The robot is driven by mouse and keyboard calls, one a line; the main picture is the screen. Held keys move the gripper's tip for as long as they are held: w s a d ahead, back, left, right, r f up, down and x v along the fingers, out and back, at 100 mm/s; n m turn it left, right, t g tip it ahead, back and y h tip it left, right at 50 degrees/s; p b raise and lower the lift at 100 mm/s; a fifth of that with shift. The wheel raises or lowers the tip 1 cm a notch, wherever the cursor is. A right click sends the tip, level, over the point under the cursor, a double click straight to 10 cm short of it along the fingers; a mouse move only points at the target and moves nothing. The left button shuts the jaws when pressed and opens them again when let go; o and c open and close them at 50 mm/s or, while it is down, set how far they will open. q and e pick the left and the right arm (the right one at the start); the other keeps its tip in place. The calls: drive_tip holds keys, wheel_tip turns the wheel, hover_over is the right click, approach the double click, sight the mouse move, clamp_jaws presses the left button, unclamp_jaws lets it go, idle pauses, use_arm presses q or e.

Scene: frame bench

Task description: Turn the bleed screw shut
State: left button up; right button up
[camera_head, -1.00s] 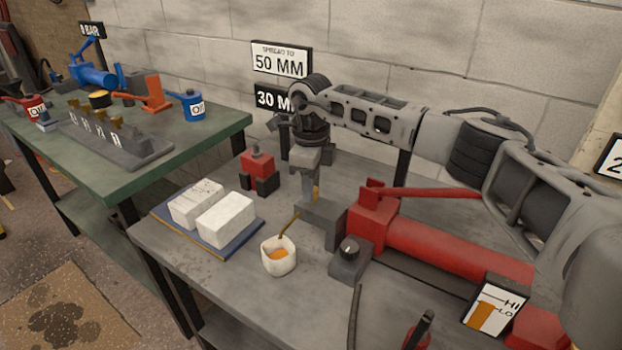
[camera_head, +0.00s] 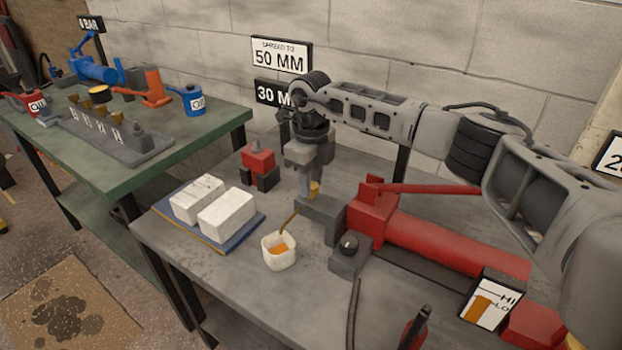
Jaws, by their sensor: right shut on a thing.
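The bleed screw (camera_head: 314,187) is a small brass-coloured piece on top of a dark grey block at the left end of the red pump. My right gripper (camera_head: 307,192) points down from above and is shut on it; the fingers hide most of the screw. A thin brass-coloured tube (camera_head: 291,222) runs from near the block down into a white cup (camera_head: 279,252) holding orange fluid. The red pump (camera_head: 430,245) lies along the grey bench under my right arm. My left gripper is out of view.
White blocks (camera_head: 226,216) lie on a blue mat left of the cup. A small red device (camera_head: 258,162) stands behind. A dark block with a round knob (camera_head: 348,246) sits beside the cup. A HI/LO gauge card (camera_head: 491,303) stands front right. The bench's front left is clear.

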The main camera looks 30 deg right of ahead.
drive_tip(key=o, duration=1)
drive_tip(key=shift+c, duration=0.2)
drive_tip(key=shift+r, duration=0.1)
wheel_tip(320, 180, up, 16)
